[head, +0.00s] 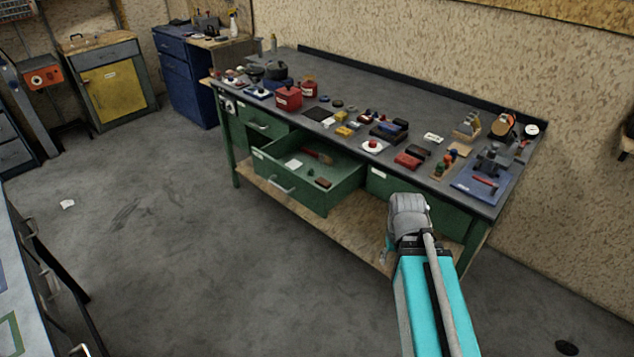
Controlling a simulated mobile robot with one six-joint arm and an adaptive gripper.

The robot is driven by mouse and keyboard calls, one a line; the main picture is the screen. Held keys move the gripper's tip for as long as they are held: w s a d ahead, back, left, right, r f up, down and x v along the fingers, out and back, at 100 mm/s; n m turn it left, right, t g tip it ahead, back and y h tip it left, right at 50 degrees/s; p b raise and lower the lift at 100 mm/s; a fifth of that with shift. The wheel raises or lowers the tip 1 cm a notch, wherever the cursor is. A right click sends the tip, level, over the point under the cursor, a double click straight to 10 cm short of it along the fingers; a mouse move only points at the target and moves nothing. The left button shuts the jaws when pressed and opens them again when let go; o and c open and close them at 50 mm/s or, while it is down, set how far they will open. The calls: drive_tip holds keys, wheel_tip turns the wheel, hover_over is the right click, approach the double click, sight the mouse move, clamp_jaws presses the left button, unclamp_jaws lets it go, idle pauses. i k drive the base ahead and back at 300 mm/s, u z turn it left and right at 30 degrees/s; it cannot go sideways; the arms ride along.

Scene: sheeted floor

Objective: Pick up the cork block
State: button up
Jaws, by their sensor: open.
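A small brown block (322,183) lies in the open green drawer, near its front right; it may be the cork block, but its material is too small to tell. My arm reaches up from the bottom right, with its grey wrist in front of the workbench's right part. Only a small part of my gripper (386,256) shows below and left of the wrist. It is open, to the right of the drawer and apart from the brown block. The rest of the gripper is hidden behind my arm.
The open drawer (270,178) also holds a brush-like tool (318,156) and a pale card (293,163). The workbench top (390,95) carries many small items, including a red canister (288,97) and a blue mat (467,183). The grey floor at left is mostly clear.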

sight(322, 181)
drive_tip(key=i, duration=0.9)
drive_tip(key=z, duration=0.05)
